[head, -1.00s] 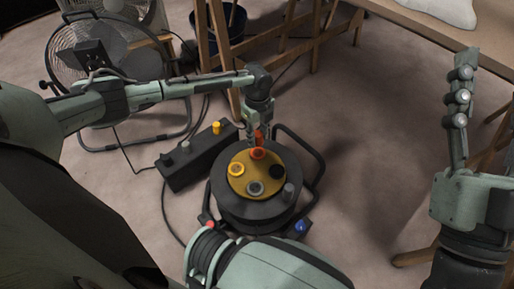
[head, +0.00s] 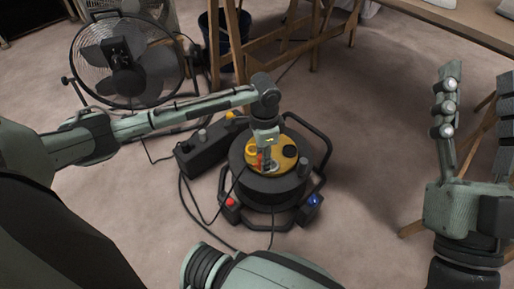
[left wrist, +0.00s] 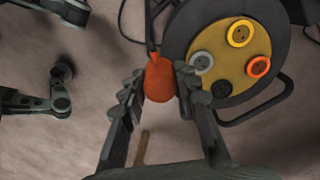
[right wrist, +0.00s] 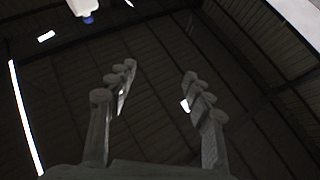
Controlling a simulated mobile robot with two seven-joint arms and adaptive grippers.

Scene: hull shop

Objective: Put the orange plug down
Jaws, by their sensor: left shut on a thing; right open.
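The orange plug (left wrist: 159,80) is between the fingers of my left gripper (left wrist: 156,88), which is shut on it; a dark cable runs from its top in the left wrist view. In the head view the left gripper (head: 263,160) is over the near-left part of the black cable reel (head: 239,165). The reel's yellow face (left wrist: 228,60) has yellow, grey, orange and black round sockets. In the left wrist view the plug overlaps the reel's edge; I cannot tell its height above it. My right gripper (head: 477,105) is open and empty, fingers up.
A black box (head: 203,152) with a yellow and a grey plug stands left of the reel. Loose cables lie around it. A fan (head: 128,60) stands at the back left, and wooden trestles (head: 235,45) behind. The floor right of the reel is clear.

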